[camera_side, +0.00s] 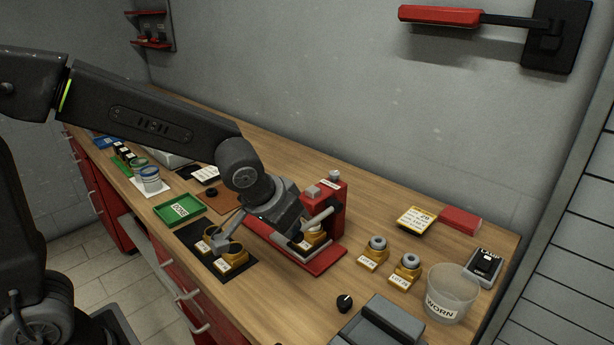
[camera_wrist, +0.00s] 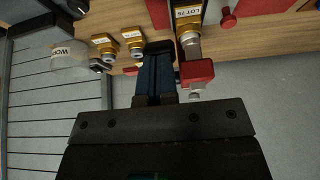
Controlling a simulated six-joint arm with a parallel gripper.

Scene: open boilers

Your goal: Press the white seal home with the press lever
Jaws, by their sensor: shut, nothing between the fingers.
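The red press (camera_side: 333,215) stands on its red base in the middle of the bench, with a grey lever (camera_side: 318,217) sloping on its near side. A brass housing (camera_side: 313,240) with a white label sits in the press; the label reads LOT 25 in the wrist view (camera_wrist: 188,12). A silver ram (camera_wrist: 191,48) is over that housing. In the side view my wrist hides part of the press's left side.
Brass housings (camera_side: 373,255) with grey tops stand right of the press, near a clear WORN tub (camera_side: 453,292). Other brass housings (camera_side: 231,259) sit on a black mat left of it. A green tray (camera_side: 179,209) lies further left. Clear bench lies behind the press.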

